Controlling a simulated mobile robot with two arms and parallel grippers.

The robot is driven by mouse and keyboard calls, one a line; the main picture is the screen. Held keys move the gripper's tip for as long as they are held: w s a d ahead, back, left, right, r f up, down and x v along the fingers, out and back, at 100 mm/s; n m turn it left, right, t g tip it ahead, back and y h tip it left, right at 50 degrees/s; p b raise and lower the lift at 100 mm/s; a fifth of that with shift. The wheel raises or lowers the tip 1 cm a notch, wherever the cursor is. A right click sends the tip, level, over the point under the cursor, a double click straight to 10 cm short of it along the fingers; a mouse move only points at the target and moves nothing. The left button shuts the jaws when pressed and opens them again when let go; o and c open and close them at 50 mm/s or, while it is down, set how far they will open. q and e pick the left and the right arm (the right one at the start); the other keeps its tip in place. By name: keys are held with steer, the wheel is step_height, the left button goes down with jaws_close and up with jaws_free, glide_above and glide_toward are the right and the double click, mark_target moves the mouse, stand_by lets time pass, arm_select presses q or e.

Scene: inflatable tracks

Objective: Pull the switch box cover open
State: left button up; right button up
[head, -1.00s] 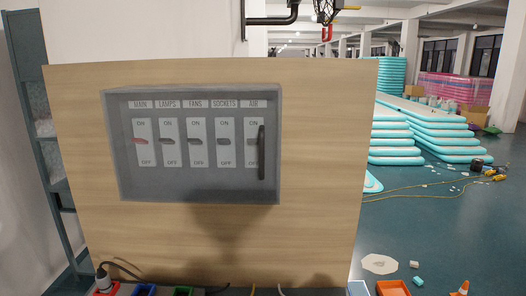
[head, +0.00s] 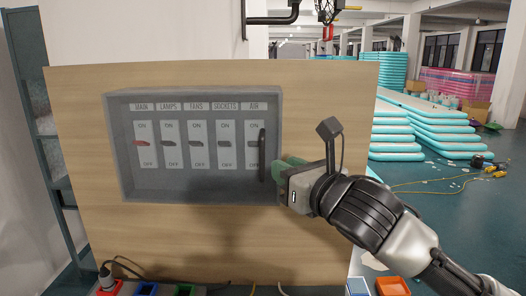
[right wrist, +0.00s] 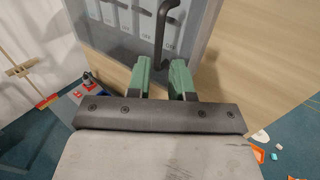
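The switch box cover (head: 185,190) is a clear grey box on a wooden board, and it looks closed. Labelled switches show through it. Its dark vertical handle (head: 262,155) is on the right side and also shows in the right wrist view (right wrist: 163,28). My right gripper (head: 279,168) is at the cover's right edge, close to the handle's lower part. In the right wrist view its green fingers (right wrist: 161,68) are apart, with the handle's lower end in line with the gap between them. I cannot tell whether they touch it. My left gripper is not in view.
The wooden board (head: 325,90) stands around the box. Coloured bins, one of them orange (head: 393,286), and a plug (head: 106,278) are at its foot. Stacked inflatable tracks (head: 430,135) are further back at the right, with open floor in front.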

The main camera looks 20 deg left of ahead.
mark_target(264, 156)
steer(key=p+x, duration=0.2)
steer(key=x, duration=0.5)
steer(key=shift+a+r+p, duration=0.15)
steer(key=shift+p, duration=0.25)
steer(key=shift+w+a, duration=0.35)
steer(key=shift+w, duration=0.05)
jaws_close()
